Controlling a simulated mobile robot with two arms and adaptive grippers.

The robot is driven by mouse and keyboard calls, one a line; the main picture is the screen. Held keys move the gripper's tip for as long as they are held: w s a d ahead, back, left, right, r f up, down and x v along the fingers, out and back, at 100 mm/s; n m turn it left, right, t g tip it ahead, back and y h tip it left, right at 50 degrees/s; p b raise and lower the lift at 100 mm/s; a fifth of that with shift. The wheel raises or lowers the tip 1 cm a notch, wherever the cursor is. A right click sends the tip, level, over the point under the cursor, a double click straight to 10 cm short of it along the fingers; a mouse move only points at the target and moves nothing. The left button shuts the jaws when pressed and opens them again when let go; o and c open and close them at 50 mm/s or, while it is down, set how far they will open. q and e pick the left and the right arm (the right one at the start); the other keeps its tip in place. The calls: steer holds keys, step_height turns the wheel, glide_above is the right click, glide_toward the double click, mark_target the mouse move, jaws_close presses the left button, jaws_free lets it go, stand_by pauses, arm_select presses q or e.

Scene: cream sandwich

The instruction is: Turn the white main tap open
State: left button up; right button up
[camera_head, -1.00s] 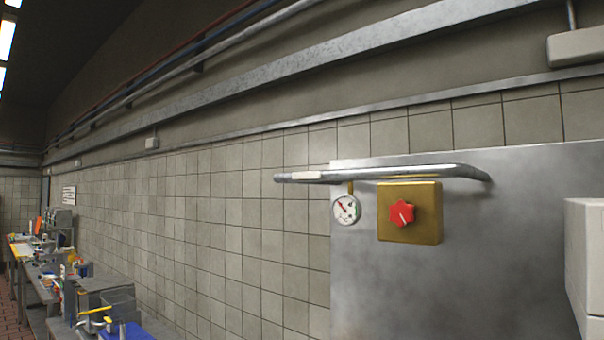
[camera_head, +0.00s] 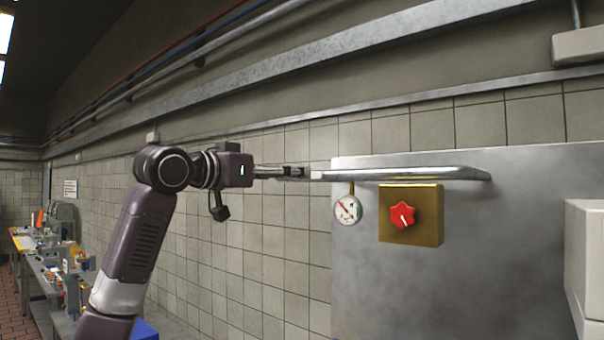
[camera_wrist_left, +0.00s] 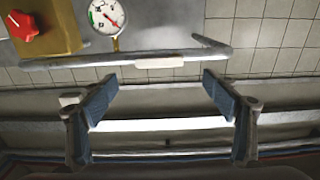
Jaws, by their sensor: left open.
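The white main tap (camera_wrist_left: 160,62) shows in the left wrist view as a short white handle lying along the metal pipe (camera_wrist_left: 110,61). In the head view the fingers hide it, and the pipe (camera_head: 420,174) runs on to the right. My left gripper (camera_head: 304,172) points at the pipe's left end. In the left wrist view the gripper (camera_wrist_left: 161,88) is open and empty, one finger toward each side of the tap. The tap appears just beyond the fingertips; I cannot tell if they touch it. My right gripper is not in view.
A round gauge (camera_head: 347,209) hangs under the pipe beside a brass box (camera_head: 425,230) with a red knob (camera_head: 402,215), in front of a metal panel (camera_head: 480,280). A white box (camera_head: 585,260) stands at the right. Cluttered benches (camera_head: 45,265) are far left.

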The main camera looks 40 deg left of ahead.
arm_select(q)
steer(key=w+p, duration=0.3)
steer(key=w, duration=0.4)
steer(key=shift+w+d+f, duration=0.15)
steer(key=shift+d, duration=0.15)
steer(key=c, duration=1.7)
steer(key=shift+w, duration=0.1)
